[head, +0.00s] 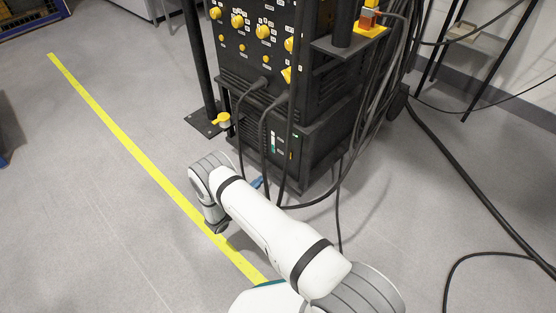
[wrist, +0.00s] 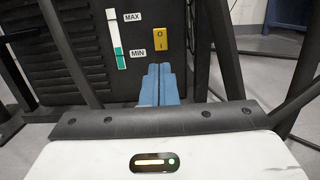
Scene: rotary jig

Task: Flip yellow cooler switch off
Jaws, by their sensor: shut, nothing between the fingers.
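The yellow cooler switch (wrist: 160,40) is on the dark front panel of the black unit, in the upper middle of the wrist view. It is marked O at the top and I at the bottom. It also shows as a small yellow spot in the head view (head: 291,155). My gripper (wrist: 160,68) has blue fingers that are shut together and empty. In the wrist view the fingertips lie just below the switch; I cannot tell whether they touch the panel. In the head view my gripper (head: 257,183) is low in front of the unit, partly hidden by my arm.
A level gauge (wrist: 117,40) marked MAX and MIN is left of the switch. Black cables (head: 266,150) hang in front of the unit. Yellow knobs (head: 262,31) fill the panel above. Open floor (head: 90,200) with a yellow line lies to the left.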

